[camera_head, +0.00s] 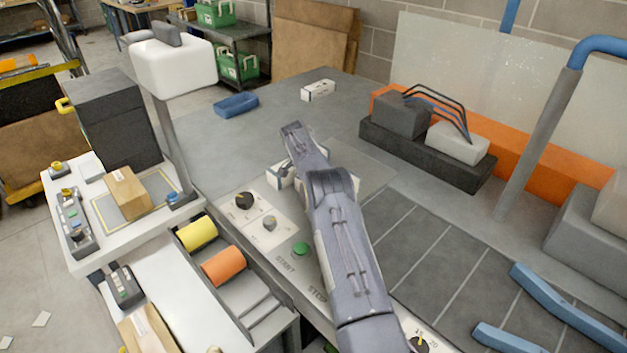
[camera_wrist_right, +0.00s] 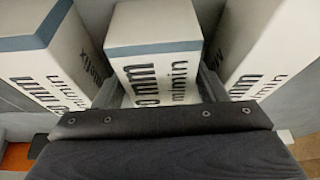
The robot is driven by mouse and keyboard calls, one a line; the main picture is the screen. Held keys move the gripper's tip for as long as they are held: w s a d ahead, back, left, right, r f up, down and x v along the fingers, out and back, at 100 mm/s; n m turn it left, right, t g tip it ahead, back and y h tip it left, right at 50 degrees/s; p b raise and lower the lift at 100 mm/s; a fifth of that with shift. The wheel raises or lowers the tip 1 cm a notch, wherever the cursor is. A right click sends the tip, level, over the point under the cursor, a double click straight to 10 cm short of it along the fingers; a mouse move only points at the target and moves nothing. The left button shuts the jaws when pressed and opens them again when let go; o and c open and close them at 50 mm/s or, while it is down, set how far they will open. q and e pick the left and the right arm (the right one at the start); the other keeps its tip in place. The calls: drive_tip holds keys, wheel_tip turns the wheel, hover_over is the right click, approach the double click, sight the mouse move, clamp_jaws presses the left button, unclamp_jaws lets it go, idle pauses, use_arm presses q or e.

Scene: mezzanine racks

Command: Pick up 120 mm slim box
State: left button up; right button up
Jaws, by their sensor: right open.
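In the right wrist view, a white box with a blue-grey edge band (camera_wrist_right: 155,38) stands between the fingers of my right gripper (camera_wrist_right: 160,88). Its visible print ends in "0 mm"; the rest is hidden by the gripper body. The gripper is open, with one finger on each side of this box; I cannot tell whether they touch it. Similar white boxes stand to the left (camera_wrist_right: 45,60) and to the right (camera_wrist_right: 270,60). In the head view, white shapes (camera_head: 280,178) show beside my right arm, which hides most of them. My left gripper is not in view.
A small white box (camera_head: 318,90) and a blue tray (camera_head: 237,105) lie at the back of the grey bench. A dark block with cables (camera_head: 425,155) stands to the right. Knobs (camera_head: 245,200) and a green button (camera_head: 301,249) are left of my arm.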

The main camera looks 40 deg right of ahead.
drive_tip(key=c, duration=0.8)
drive_tip(key=shift+c, duration=0.6)
drive_tip(key=shift+r, duration=0.15)
